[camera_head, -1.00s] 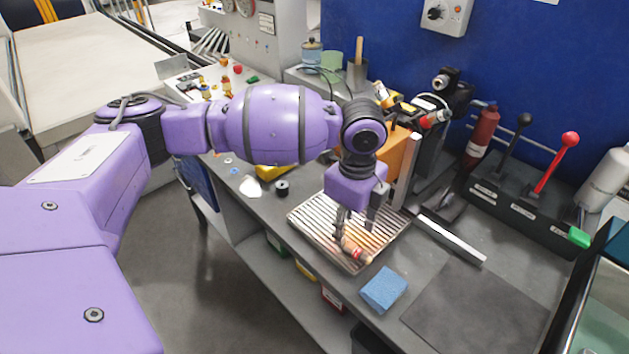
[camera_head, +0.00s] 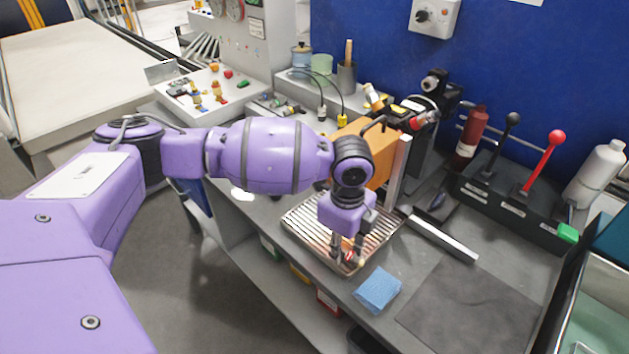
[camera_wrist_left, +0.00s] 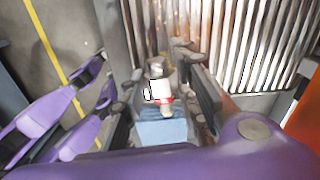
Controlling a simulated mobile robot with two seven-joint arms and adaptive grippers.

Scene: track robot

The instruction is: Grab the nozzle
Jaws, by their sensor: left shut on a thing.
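The nozzle (camera_head: 349,256), a small piece with red, white and metallic parts, is at the near part of the slatted metal tray (camera_head: 303,224) on the bench. My left gripper (camera_head: 347,258) points down over the tray and is shut on the nozzle, hiding much of it in the head view. In the left wrist view the nozzle (camera_wrist_left: 160,91) sits between the two fingers (camera_wrist_left: 161,100), its white and red part visible. I cannot tell whether it still touches the tray. My right gripper is not in view.
A blue sponge (camera_head: 377,289) lies just in front of the tray. A dark mat (camera_head: 470,308) and a metal bar (camera_head: 443,238) lie to the right. A lever box with a red-knobbed lever (camera_head: 543,160) stands at the back right. An orange block (camera_head: 372,150) stands behind the gripper.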

